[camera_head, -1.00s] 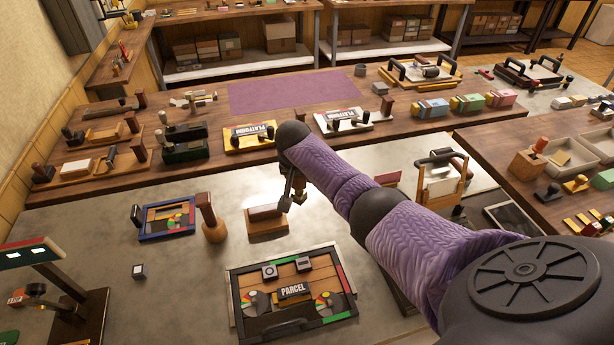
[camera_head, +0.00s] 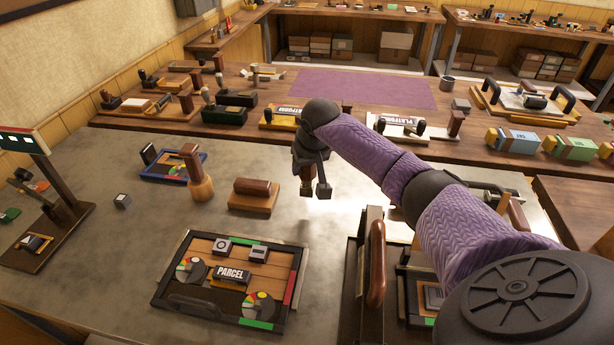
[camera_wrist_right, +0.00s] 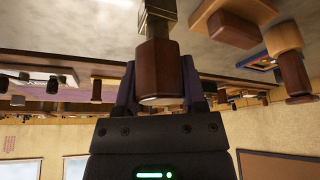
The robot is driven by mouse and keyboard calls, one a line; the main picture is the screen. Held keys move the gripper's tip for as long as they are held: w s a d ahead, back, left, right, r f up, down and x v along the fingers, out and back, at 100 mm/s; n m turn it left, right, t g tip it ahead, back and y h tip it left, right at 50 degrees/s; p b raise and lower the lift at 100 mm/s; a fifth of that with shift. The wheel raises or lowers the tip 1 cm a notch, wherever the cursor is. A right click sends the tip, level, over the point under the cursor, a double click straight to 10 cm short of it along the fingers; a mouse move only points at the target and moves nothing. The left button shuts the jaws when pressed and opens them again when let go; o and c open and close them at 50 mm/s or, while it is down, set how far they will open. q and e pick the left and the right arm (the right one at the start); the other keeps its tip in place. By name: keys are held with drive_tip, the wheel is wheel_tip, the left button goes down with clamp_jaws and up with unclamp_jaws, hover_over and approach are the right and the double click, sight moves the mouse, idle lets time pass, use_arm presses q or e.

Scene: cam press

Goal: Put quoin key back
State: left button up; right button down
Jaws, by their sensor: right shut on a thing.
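My right gripper (camera_head: 312,172) reaches over the grey metal tabletop (camera_head: 330,225), just right of a wooden block with a rounded handle. In the right wrist view it (camera_wrist_right: 158,92) is shut on the dark brown wooden handle of a tool, which I take to be the quoin key (camera_wrist_right: 160,68). A squared, brassy metal shank (camera_wrist_right: 157,18) extends from the handle away from the gripper. In the head view the key is mostly lost against the dark gripper. I cannot tell whether its tip touches anything. My left gripper is out of view.
The framed PARCEL forme (camera_head: 188,294) lies in front. The wooden block (camera_head: 254,195), an upright wooden-handled tool (camera_head: 198,175) and a blue-edged frame (camera_head: 172,164) stand left. A press with a brown handle (camera_head: 376,262) is at right. Bare tabletop lies between the block and press.

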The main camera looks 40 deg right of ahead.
sight(307, 184)
wheel_tip(307, 184, down, 4)
drive_tip(key=shift+s+f+b, duration=0.1)
drive_tip(key=shift+f+b, duration=0.05)
drive_tip(key=shift+b, duration=0.45)
drive_tip(key=shift+f, duration=0.4)
drive_tip(key=shift+f, duration=0.1)
drive_tip(key=shift+c, duration=0.8)
unclamp_jaws()
